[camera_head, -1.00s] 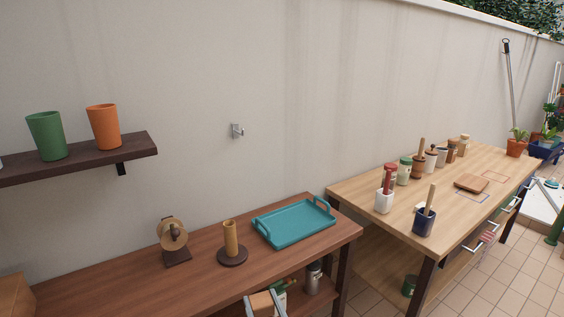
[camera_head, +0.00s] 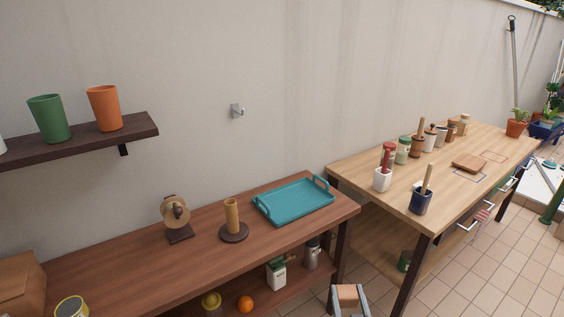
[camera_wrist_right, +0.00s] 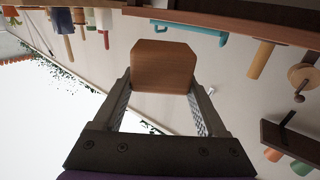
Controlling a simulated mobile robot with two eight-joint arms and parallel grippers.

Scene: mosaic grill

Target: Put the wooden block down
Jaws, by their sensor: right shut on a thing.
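The wooden block (camera_head: 347,294) is a small light-brown piece at the bottom edge of the head view. My right gripper (camera_head: 349,303) is shut on it, with one finger on each side. In the right wrist view the block (camera_wrist_right: 162,66) shows large between the fingertips of the right gripper (camera_wrist_right: 160,84), held up off any surface. My left gripper is not in view.
A dark wooden table (camera_head: 120,268) holds a teal tray (camera_head: 294,203), a paper-towel-like stand (camera_head: 233,222) and a tape roll. A lighter table (camera_head: 410,165) at right holds several jars, utensil cups and a board (camera_head: 469,162); outlined patches near the board look bare.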

